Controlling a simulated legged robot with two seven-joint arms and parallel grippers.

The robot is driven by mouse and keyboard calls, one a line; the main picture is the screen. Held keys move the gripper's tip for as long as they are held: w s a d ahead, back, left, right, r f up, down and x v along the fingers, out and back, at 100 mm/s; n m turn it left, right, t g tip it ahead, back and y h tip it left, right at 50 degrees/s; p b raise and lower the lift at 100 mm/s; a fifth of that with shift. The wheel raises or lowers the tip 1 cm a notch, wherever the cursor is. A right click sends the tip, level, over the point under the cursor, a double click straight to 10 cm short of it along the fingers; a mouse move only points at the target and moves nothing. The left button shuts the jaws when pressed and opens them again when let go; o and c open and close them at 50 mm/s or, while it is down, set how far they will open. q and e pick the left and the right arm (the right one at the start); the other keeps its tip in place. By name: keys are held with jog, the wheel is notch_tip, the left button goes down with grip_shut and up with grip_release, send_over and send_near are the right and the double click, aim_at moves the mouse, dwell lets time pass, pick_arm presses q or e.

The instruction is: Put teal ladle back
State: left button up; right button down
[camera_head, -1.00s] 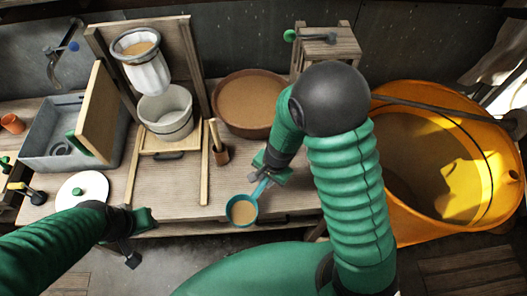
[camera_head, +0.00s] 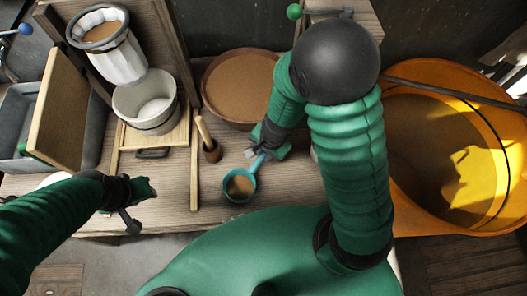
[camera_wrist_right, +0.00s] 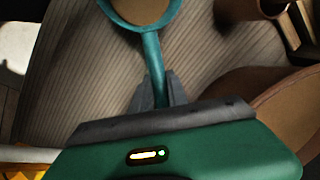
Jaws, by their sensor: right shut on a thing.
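The teal ladle (camera_head: 239,187) has a round bowl with tan contents. It is over the front part of the wooden table, and in the right wrist view its handle (camera_wrist_right: 153,62) runs down between my fingers. My right gripper (camera_head: 262,152) is shut on that handle; it also shows in the right wrist view (camera_wrist_right: 157,93). The bowl points toward the table's front edge in the head view. My left gripper (camera_head: 146,189) is empty near the front edge at the left; its fingers are too unclear to tell their state.
A brown bowl (camera_head: 205,82) of tan contents stands behind my right gripper. A white bucket (camera_head: 128,99) stands under a hanging cloth filter (camera_head: 121,66). A large orange tub (camera_head: 425,72) is at right.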

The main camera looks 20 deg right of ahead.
jog(key=c, duration=1.3)
grip_release()
jog(key=shift+s+d+f, duration=0.15)
jog(key=shift+s+d, duration=0.05)
jog(key=shift+d, duration=0.65)
jog(key=shift+w+a, duration=0.1)
jog(key=shift+a, duration=0.5)
jog(key=shift+a+r, duration=0.2)
pick_arm(q)
notch_tip(320, 180, up, 8)
jog(key=d+p, duration=0.1)
jog(key=p, duration=0.6)
jog(key=shift+s+d+f, duration=0.2)
pick_arm(e)
jog(key=s+d+r+n, duration=0.1)
jog(key=d+r+n, duration=0.1)
jog(key=r+n, duration=0.3)
jog(key=s+d+r+n+t+h, duration=0.1)
jog(key=r+n, duration=0.5)
jog(key=r, duration=0.6)
jog(key=shift+s+d+r+n, duration=0.35)
jog(key=shift+s+d, duration=0.2)
jog(key=shift+d, duration=0.7)
